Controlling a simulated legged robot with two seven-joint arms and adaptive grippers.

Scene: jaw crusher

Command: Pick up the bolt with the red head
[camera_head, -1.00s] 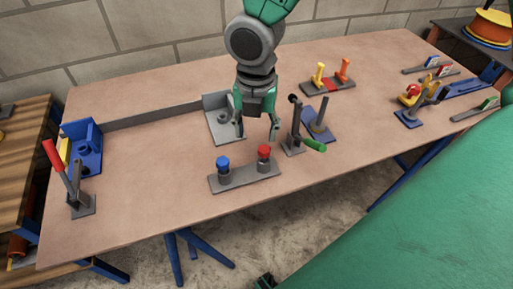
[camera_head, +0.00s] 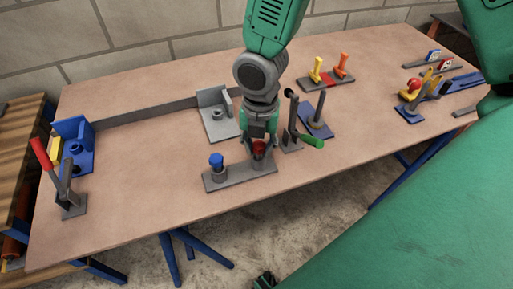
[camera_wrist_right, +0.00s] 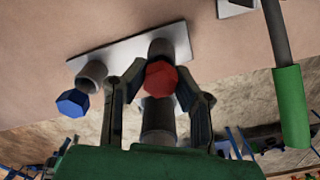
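The bolt with the red head (camera_head: 259,147) stands upright in the right end of a grey two-hole plate on the table. In the right wrist view its red hexagonal head (camera_wrist_right: 160,78) sits between the fingers. My right gripper (camera_head: 259,142) is above that end, pointing down and partly covering the red head. In the wrist view my right gripper (camera_wrist_right: 160,88) is open, one finger on each side of the head, with small gaps showing. My left gripper cannot be made out.
A blue-headed bolt (camera_head: 216,160) stands in the left end of the same plate (camera_head: 238,175). A lever with a green handle (camera_head: 311,141) is close on the right. A grey bracket (camera_head: 217,116) is behind.

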